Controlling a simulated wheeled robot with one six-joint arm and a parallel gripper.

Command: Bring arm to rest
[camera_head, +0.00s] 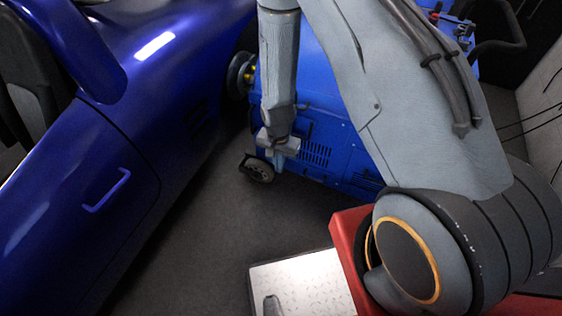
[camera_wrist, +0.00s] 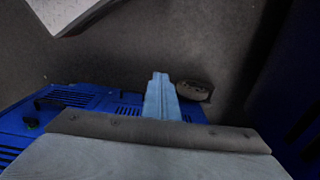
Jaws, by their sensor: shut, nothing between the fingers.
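My arm is raised and reaches out over the floor, bent downward at its far end. My gripper (camera_head: 278,146) hangs in front of the blue wheeled machine (camera_head: 312,125) in the head view, pointing down. In the wrist view my gripper (camera_wrist: 160,78) shows as a narrow closed pair of fingers at the middle. It is shut and holds nothing. The blue machine also shows in the wrist view (camera_wrist: 65,95), behind the gripper. One of its caster wheels (camera_head: 258,170) is just left of the gripper and also shows in the wrist view (camera_wrist: 193,90).
A shiny blue car (camera_head: 140,130) fills the left of the head view. A hub (camera_head: 240,75) sits between car and machine. Dark floor (camera_head: 200,230) lies open between the car and my base. A pale wall (camera_head: 543,110) stands at the right.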

